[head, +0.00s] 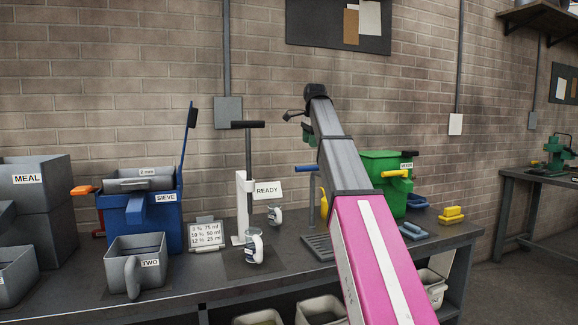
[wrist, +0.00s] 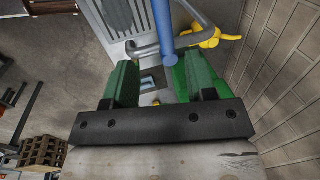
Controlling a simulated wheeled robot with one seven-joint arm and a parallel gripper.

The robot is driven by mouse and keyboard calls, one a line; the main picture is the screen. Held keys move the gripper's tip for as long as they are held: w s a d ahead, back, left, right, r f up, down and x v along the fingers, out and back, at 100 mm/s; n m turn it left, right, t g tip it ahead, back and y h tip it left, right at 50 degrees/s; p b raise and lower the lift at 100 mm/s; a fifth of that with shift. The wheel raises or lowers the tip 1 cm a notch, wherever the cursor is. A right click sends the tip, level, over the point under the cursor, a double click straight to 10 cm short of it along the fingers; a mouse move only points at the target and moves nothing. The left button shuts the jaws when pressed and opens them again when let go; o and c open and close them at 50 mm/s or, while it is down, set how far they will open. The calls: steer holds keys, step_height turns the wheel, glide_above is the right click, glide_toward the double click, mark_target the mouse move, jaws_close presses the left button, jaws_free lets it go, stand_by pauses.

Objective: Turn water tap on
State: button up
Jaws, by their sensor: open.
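The water tap has a blue lever (head: 306,168) on a grey post, standing over a slatted drain tray (head: 318,247). In the wrist view the blue lever (wrist: 163,28) runs down from the top edge beside the curved grey pipe (wrist: 145,51). My gripper (wrist: 160,80) is open, its two green fingers apart and empty. The lever's near end shows just beyond the gap between the fingers; I cannot tell whether they touch it. In the head view my gripper shows only partly, above the lever, with my arm hiding the rest.
A yellow watering can (head: 323,204) stands behind the tap. A green bin (head: 381,166) is to the right. A stand with a READY sign (head: 267,189) and a white mug (head: 254,247) are to the left. The brick wall (wrist: 283,95) is close on the right in the wrist view.

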mark_target(312, 168)
steer(key=f, duration=0.3)
steer(key=w+f, duration=0.1)
steer(key=f, duration=0.3)
steer(key=w+a+f, duration=0.1)
steer(key=f, duration=0.2)
steer(key=shift+w+f, duration=0.15)
steer(key=shift+f, duration=0.15)
jaws_close()
